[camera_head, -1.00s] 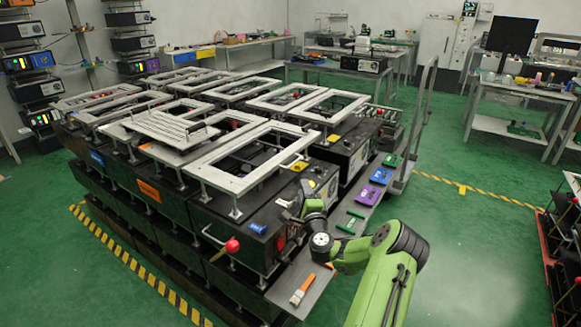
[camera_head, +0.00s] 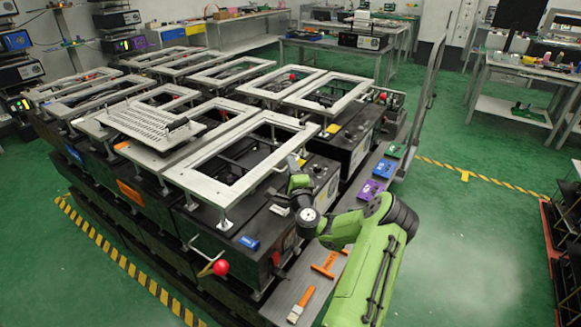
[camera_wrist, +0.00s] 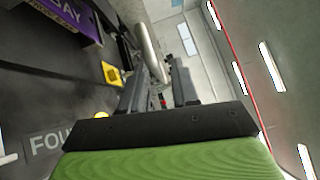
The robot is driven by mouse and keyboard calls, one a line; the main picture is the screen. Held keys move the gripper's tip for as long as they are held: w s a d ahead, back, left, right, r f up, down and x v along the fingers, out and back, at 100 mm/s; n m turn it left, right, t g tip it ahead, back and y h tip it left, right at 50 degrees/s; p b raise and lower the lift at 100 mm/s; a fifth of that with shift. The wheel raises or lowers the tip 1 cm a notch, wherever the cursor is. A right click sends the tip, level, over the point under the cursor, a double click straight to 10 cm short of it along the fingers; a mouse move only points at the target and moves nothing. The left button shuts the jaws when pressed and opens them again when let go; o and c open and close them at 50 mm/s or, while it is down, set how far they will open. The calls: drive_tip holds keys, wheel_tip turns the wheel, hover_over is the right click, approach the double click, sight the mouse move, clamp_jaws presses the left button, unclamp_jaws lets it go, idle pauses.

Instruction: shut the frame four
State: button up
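The nearest pale frame (camera_head: 247,163) lies flat and raised on short posts over a black unit at the front of the rig. Part of a label reading "FOU" (camera_wrist: 47,142) shows on a dark surface in the wrist view; the rest is hidden. My gripper (camera_head: 279,197) is at the right side of this unit, just below the frame's near right edge. In the wrist view my gripper (camera_wrist: 158,78) has its dark fingers apart. A pale rounded bar (camera_wrist: 150,45) extends between and beyond them; I cannot tell if they touch it.
A red-knobbed lever (camera_head: 220,267) sticks out at the unit's front. A grey shelf along the right side holds a brush (camera_head: 301,304), an orange item (camera_head: 330,263) and coloured boxes. A yellow block (camera_wrist: 112,73) is near my fingers.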

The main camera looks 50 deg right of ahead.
clamp_jaws()
wheel_tip(320, 180, up, 2)
drive_tip(key=p, duration=0.3)
drive_tip(key=shift+n, duration=0.3)
drive_tip(key=shift+o, duration=0.9)
unclamp_jaws()
drive_tip(key=b+v, duration=1)
drive_tip(key=v, duration=0.5)
drive_tip(key=shift+s+a+r, duration=0.25)
drive_tip(key=shift+s, duration=0.05)
